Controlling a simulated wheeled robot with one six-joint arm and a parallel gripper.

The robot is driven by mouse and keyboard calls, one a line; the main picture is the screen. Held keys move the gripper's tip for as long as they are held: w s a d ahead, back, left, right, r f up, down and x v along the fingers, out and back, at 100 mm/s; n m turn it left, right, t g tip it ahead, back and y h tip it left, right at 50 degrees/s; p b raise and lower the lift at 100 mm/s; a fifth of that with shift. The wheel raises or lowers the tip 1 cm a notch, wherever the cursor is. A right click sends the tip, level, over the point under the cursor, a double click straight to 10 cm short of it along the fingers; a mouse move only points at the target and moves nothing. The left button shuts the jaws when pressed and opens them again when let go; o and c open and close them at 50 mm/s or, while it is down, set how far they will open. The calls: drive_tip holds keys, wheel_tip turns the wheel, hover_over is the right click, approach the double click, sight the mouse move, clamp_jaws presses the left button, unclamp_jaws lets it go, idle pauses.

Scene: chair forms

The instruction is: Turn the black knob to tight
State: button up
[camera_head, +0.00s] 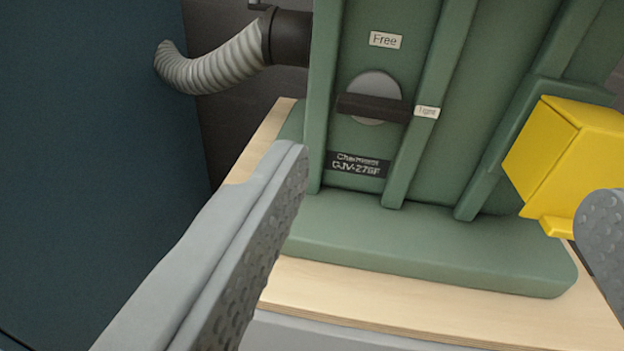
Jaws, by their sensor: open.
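The black knob (372,108) is a dark bar across a round grey disc on the front of a green housing (430,235). The bar lies nearly level, and its right end is beside the small label reading "Tight" (427,112). A label reading "Free" (385,40) is above the disc. My gripper (447,178) is open and empty, its two grey fingers wide apart. The left finger is below and left of the knob, the right one at the right edge. Neither finger touches the knob.
Raised green ribs flank the knob. A yellow box (565,150) juts out at the right, close to my right finger. A ribbed grey hose (215,65) runs at the upper left. The housing stands on a pale wooden board (400,305). A dark blue surface fills the left.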

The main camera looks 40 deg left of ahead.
sight(375, 107)
wheel_tip(375, 107, down, 4)
drive_tip(key=s+y, duration=0.2)
drive_tip(key=shift+g, duration=0.4)
drive_tip(key=x, duration=1.7)
drive_tip(key=shift+w+d+r, duration=0.1)
drive_tip(key=shift+w+d, duration=0.1)
drive_tip(key=shift+w, duration=0.05)
drive_tip(key=c, duration=1)
